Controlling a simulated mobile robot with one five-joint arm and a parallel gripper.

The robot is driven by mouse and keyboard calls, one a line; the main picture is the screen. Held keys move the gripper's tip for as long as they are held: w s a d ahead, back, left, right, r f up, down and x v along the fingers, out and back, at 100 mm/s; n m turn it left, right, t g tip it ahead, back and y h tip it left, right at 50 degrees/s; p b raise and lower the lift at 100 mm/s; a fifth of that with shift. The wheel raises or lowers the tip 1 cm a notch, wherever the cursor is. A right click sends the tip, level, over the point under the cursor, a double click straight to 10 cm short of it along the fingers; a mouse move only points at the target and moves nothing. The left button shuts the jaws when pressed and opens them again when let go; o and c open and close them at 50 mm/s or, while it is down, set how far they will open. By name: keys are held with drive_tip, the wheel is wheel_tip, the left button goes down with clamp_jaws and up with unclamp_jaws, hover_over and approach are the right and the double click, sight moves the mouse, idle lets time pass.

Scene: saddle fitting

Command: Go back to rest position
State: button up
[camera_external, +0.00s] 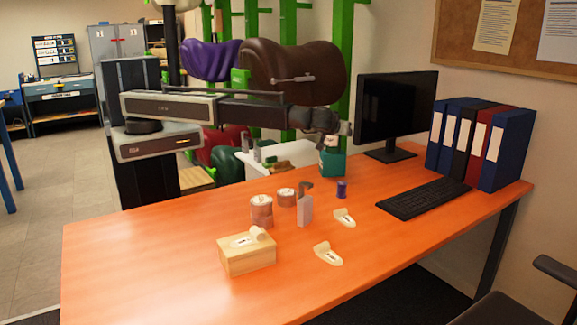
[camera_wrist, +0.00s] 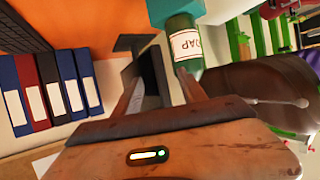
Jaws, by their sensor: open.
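My arm stretches level from the column at the left toward the right, above the back of the orange desk (camera_external: 150,255). My gripper (camera_external: 345,129) is at its end, in front of the left side of the black monitor (camera_external: 395,105) and above a teal container (camera_external: 333,163). In the wrist view my gripper (camera_wrist: 158,80) shows two brown fingers spread apart with nothing held between them. The teal container with a partly readable label (camera_wrist: 187,45) shows beyond the fingers there. The exact fingertips are small and hard to see in the external view.
On the desk stand a tissue-like wooden box (camera_external: 247,258), two tins (camera_external: 262,212), a grey bottle (camera_external: 305,210), a small blue cylinder (camera_external: 342,189) and two pale pieces (camera_external: 327,254). A keyboard (camera_external: 424,198) and binders (camera_external: 480,140) are at right. Saddles (camera_external: 300,75) hang behind my arm.

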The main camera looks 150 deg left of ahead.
drive_tip(key=w+d+r+m+t+p, duration=0.1)
drive_tip(key=w+d+m+t, duration=0.1)
drive_tip(key=w+d, duration=0.65)
drive_tip(key=w+d+f+m+t+h+p, duration=0.1)
drive_tip(key=w+d+f+m+t, duration=0.1)
drive_tip(key=d, duration=0.9)
drive_tip(key=w+d+f+m+t+p, duration=0.1)
drive_tip(key=w+d+f+m, duration=0.1)
drive_tip(key=d, duration=0.8)
drive_tip(key=s+d+f+m+h, duration=0.2)
drive_tip(key=d+m, duration=0.4)
drive_tip(key=d, duration=0.4)
drive_tip(key=s+d+f+m+t+h, duration=0.1)
drive_tip(key=s+d+f+m+h, duration=0.2)
drive_tip(key=d+m, duration=0.3)
drive_tip(key=s+d+f+m+t+h, duration=0.1)
drive_tip(key=s+d+f+m+h, duration=0.2)
drive_tip(key=d, duration=1.3)
drive_tip(key=s+m+h, duration=0.1)
drive_tip(key=m+h, duration=0.1)
drive_tip(key=m, duration=0.1)
drive_tip(key=shift+s+d+m, duration=0.15)
drive_tip(key=shift+m, duration=0.15)
